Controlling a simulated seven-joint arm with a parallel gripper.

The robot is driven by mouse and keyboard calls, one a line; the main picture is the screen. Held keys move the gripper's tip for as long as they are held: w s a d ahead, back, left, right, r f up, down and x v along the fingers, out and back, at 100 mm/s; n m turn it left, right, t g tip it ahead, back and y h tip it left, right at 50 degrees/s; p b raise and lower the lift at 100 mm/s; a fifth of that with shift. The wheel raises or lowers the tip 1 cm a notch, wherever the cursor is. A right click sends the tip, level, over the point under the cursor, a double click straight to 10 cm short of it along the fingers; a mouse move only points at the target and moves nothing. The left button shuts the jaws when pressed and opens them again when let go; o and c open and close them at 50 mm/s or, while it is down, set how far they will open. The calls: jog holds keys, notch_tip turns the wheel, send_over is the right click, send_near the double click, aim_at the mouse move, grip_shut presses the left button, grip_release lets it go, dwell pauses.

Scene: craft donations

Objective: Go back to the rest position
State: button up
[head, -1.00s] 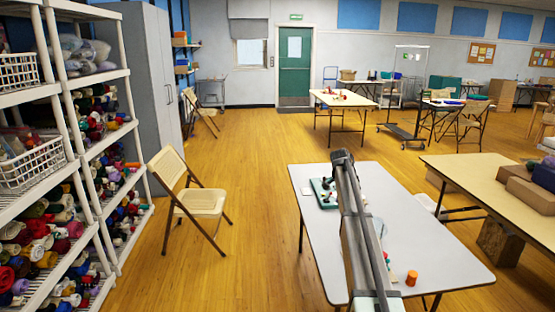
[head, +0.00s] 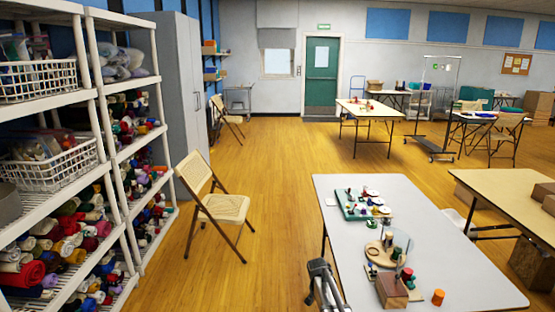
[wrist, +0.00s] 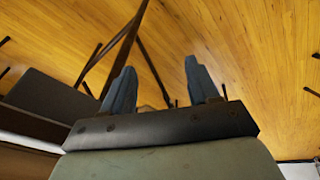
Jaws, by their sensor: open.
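My gripper (wrist: 158,82) shows in the wrist view with two blue-grey fingers spread apart. Nothing is between them but the wooden floor and dark legs beyond. In the head view, part of my arm (head: 322,285) rises from the bottom edge, left of the near grey table (head: 455,270). I cannot make out the fingers there.
On the near table are a green board (head: 347,206) with small pieces, a round wooden stand (head: 380,254), a brown box (head: 391,291) and an orange cylinder (head: 438,297). A folding chair (head: 222,207) and a yarn shelf (head: 75,165) stand left. Open floor lies between.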

jog(key=s+f+n+g, duration=0.1)
jog(key=s+f, duration=0.5)
jog(key=s, duration=0.4)
jog(key=s+f+n+g+y, duration=0.1)
jog(key=s+f+g, duration=0.1)
jog(key=s+f, duration=0.5)
jog(key=s+f+n+g, duration=0.1)
jog(key=s+f, duration=0.3)
jog(key=s, duration=0.8)
jog(key=s+a+f+n+g+y, duration=0.1)
jog(key=s+g, duration=0.1)
jog(key=s, duration=1.2)
jog(key=s+a+f+n+g+y, duration=0.1)
jog(key=s+n+g, duration=0.1)
jog(key=s, duration=1.3)
jog(key=shift+f, duration=0.3)
jog(key=shift+a, duration=0.1)
jog(key=shift+c, duration=0.3)
